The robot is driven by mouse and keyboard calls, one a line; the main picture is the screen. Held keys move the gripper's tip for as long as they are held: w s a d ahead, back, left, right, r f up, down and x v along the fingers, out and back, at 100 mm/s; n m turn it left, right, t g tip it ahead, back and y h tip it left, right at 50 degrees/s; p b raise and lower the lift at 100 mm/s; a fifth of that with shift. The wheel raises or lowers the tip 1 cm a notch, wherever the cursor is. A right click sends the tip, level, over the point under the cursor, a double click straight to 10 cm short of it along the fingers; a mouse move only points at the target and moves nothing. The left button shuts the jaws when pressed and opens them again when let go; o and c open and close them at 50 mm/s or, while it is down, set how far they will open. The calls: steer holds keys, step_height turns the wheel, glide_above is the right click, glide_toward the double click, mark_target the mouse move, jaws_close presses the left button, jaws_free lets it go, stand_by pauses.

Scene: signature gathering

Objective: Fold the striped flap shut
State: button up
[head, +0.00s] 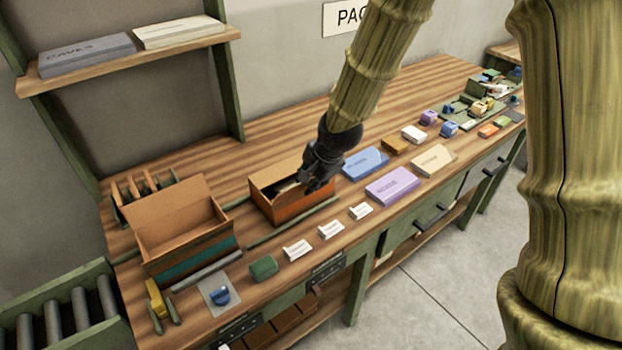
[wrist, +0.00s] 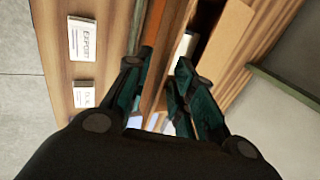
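An orange-brown box (head: 285,209) stands open in the middle of the bench, with a dark interior and pale contents. My gripper (head: 314,186) is over its right front part, pointing down. In the wrist view my gripper (wrist: 160,70) has its fingers apart, with the box's orange edge (wrist: 151,38) showing between them; I cannot tell whether they touch it. A tan panel of this box (wrist: 228,35) shows right of the fingers. A second open box (head: 190,253) with a teal band stands to the left, its tan flap (head: 167,208) raised. I cannot make out stripes on any flap.
White cards (head: 331,230) lie in front of the middle box. Blue (head: 365,163), lilac (head: 392,186) and cream (head: 434,160) packets lie to its right. A green block (head: 263,267) sits near the front edge. A shelf (head: 130,62) hangs at the upper left.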

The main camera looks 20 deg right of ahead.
jaws_close()
steer(key=shift+r+p, duration=0.2)
steer(key=shift+p, duration=0.15)
